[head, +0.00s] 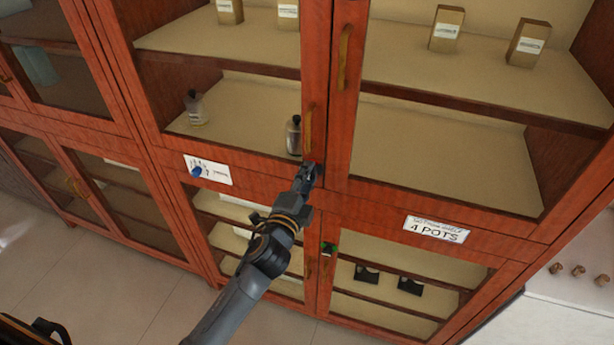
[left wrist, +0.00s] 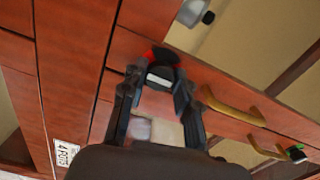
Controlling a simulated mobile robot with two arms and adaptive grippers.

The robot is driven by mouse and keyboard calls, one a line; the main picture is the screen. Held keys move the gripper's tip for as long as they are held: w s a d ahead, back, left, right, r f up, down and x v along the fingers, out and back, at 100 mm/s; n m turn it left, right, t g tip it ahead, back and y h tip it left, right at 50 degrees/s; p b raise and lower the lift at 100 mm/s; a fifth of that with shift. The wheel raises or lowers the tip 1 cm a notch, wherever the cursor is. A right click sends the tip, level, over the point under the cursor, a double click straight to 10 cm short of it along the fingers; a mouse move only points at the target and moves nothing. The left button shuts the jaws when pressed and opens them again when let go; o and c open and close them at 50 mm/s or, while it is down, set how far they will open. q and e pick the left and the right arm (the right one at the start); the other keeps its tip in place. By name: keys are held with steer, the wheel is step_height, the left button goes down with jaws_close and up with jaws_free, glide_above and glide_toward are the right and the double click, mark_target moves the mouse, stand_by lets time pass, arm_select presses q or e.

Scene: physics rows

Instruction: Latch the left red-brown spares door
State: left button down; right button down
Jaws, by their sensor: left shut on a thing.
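The left red-brown door (head: 225,147) of the upper cabinet is glazed, with a brass handle (head: 309,128) on its right edge. It looks flush beside the right upper door (head: 338,120); I cannot tell whether a small gap is left. A small dark latch (head: 319,169) sits at the foot of the seam; in the left wrist view a black and red latch piece (left wrist: 163,57) shows between the fingers. My left gripper (head: 310,175) is at this latch and shut on it; it also shows in the left wrist view (left wrist: 157,82). My right gripper is not in view.
Below are more glazed doors with a green and black latch (head: 328,249). A label reading 4 POTS (head: 436,229) and a white sign (head: 207,169) are on the frame. Bottles (head: 196,107) and boxes (head: 447,28) stand behind glass.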

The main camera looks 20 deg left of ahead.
arm_select(q)
steer(key=c, duration=1)
jaws_free()
steer(key=s, duration=1.2)
steer(key=shift+a, duration=0.2)
